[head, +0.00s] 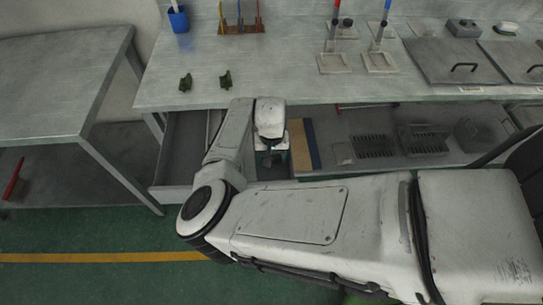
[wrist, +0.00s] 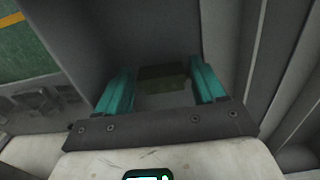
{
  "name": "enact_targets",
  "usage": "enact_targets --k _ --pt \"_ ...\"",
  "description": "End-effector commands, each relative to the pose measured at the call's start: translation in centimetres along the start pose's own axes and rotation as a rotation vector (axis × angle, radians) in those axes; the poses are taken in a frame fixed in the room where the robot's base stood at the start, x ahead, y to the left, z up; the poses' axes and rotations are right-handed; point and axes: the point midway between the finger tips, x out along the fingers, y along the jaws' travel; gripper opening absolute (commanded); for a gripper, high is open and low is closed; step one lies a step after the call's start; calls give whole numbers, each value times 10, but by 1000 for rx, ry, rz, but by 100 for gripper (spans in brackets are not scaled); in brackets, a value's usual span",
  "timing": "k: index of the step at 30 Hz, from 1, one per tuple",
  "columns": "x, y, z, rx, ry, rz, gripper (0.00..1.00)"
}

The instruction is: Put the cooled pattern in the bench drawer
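My gripper (head: 270,158) reaches down into the open bench drawer (head: 176,150), below the bench top. In the wrist view its two teal fingers (wrist: 160,80) stand apart with a dark olive-green pattern (wrist: 163,76) filling the gap between their tips, so it looks gripped. The drawer's grey inside (wrist: 165,30) surrounds the fingers; the clearance below the pattern cannot be told. Two other small green patterns, one on the left (head: 186,82) and one to its right (head: 226,80), lie on the bench top near its front edge.
The bench top (head: 280,75) carries a blue cup (head: 178,19), a tool rack (head: 241,26), stands and lidded plates (head: 455,62). A lower shelf (head: 380,130) holds racks to the right of the drawer. A separate table (head: 65,80) stands left. The green floor in front is clear.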

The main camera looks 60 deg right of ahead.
Motion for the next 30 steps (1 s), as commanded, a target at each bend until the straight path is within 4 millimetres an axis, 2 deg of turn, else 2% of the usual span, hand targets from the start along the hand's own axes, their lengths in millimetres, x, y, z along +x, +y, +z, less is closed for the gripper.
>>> enact_targets --k 4,14,17,24,30 --pt "0 0 0 0 0 0 82" --pt "-7 -1 0 -1 2 -1 82" --pt "-20 -1 -1 0 2 -1 82" --pt "-70 -1 0 0 3 -1 82" --pt "-104 0 0 1 2 -1 82"
